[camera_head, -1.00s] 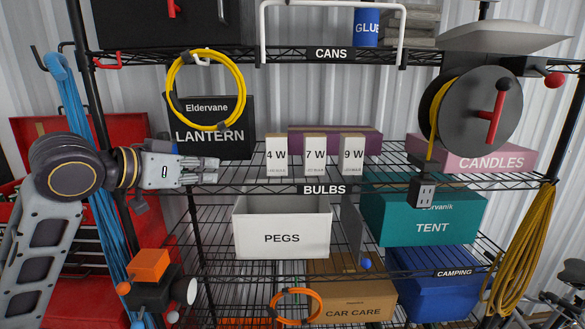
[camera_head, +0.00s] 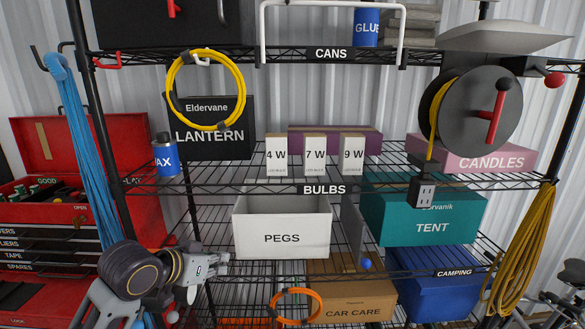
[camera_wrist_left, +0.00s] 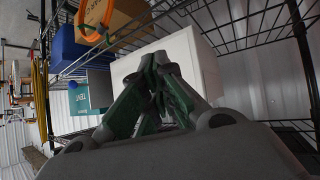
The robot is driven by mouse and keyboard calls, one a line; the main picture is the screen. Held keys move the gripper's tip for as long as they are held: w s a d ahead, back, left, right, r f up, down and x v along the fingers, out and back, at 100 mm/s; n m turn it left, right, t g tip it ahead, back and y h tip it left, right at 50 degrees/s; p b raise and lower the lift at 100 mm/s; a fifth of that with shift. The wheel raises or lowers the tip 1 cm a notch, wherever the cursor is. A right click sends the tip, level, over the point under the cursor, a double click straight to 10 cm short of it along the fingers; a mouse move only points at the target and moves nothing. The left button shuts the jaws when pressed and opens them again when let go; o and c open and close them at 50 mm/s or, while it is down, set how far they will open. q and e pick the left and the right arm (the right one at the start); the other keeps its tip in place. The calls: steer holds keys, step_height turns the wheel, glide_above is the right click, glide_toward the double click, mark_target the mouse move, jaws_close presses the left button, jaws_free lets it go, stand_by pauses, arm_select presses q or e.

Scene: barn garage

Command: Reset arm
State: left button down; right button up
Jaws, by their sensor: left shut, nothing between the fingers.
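My left gripper (camera_head: 215,264) is at the lower left of the head view, in front of the wire shelving and left of the white PEGS bin (camera_head: 282,238). Its fingers are shut with nothing between them. In the left wrist view the closed fingers (camera_wrist_left: 158,62) point towards the white bin (camera_wrist_left: 192,55), which lies beyond them. The left arm comes in from the bottom left. My right gripper is not in view.
A blue WAX can (camera_head: 165,158) stands at the left end of the BULBS shelf. A blue cord (camera_head: 75,130) hangs on the left post. A red tool chest (camera_head: 50,195) stands at the left. An orange cable ring (camera_head: 296,305) hangs low in front of the CAR CARE box (camera_head: 345,268).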

arm_select(q)
steer(key=s+a+f+n+g+y, duration=0.1)
steer(key=s+a+f+g+y, duration=0.15)
steer(key=s+f, duration=0.95)
steer(key=s+a+f+n+g+y, duration=0.1)
steer(key=s+a+f+g+y, duration=0.15)
steer(key=s+f, duration=0.95)
step_height(320, 180, down, 37)
steer(key=g, duration=0.2)
steer(key=s+a+f, duration=0.1)
steer(key=s+f, duration=0.8)
steer(key=s, duration=0.2)
steer(key=s+a+f+g, duration=0.1)
steer(key=s+a+f, duration=0.1)
steer(key=s+f, duration=0.8)
steer(key=shift+s+a+f, duration=0.15)
steer(key=shift+s+a, duration=0.15)
steer(key=shift+s, duration=0.6)
